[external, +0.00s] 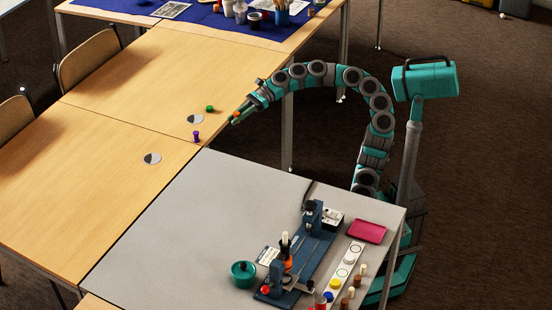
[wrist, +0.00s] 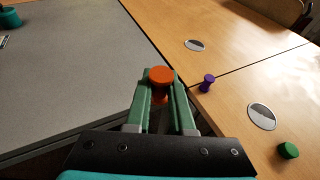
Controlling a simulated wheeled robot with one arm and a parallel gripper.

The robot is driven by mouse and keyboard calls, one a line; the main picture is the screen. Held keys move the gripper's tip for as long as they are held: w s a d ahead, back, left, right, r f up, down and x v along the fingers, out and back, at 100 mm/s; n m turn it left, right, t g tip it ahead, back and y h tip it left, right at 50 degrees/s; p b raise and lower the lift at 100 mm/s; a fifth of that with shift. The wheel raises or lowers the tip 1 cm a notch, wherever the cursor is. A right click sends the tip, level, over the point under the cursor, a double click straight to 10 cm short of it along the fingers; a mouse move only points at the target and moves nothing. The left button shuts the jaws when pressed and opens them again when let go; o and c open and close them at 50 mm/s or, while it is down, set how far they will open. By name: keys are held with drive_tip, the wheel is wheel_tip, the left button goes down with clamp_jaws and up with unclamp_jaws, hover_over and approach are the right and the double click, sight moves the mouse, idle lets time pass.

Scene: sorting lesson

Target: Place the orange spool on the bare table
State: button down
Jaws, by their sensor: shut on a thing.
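The orange spool (wrist: 160,76) is held upright between the two green fingers of my gripper (wrist: 160,88) in the wrist view. In the external view my gripper (external: 235,119) and the orange spool (external: 236,114) are at the right edge of the wooden table (external: 130,118). In the wrist view the spool appears near the table edges, with the grey table (wrist: 75,85) to the left and the wooden table (wrist: 225,52) to the right. I cannot tell its height.
The grey table (external: 200,220) carries a blue fixture (external: 310,258) and a teal pot (external: 243,274). Bare wood lies further left.

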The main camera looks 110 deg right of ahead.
drive_tip(key=s+d+f+m+h+b, duration=0.1)
drive_tip(key=s+d+f+m+h, duration=0.1)
drive_tip(key=s+d+f, duration=0.55)
hover_over(212, 125)
drive_tip(key=shift+s+r+t+b, duration=0.15)
drive_tip(key=shift+s+t+b, duration=0.15)
drive_tip(key=shift+b, duration=0.15)
drive_tip(key=shift+w+d, duration=0.15)
drive_tip(key=shift+w, duration=0.2)
drive_tip(key=shift+s+f+b, duration=0.1)
drive_tip(key=shift+f+b, duration=0.35)
drive_tip(key=shift+f, duration=1.25)
drive_tip(key=shift+f, duration=0.1)
drive_tip(key=c, duration=0.8)
unclamp_jaws()
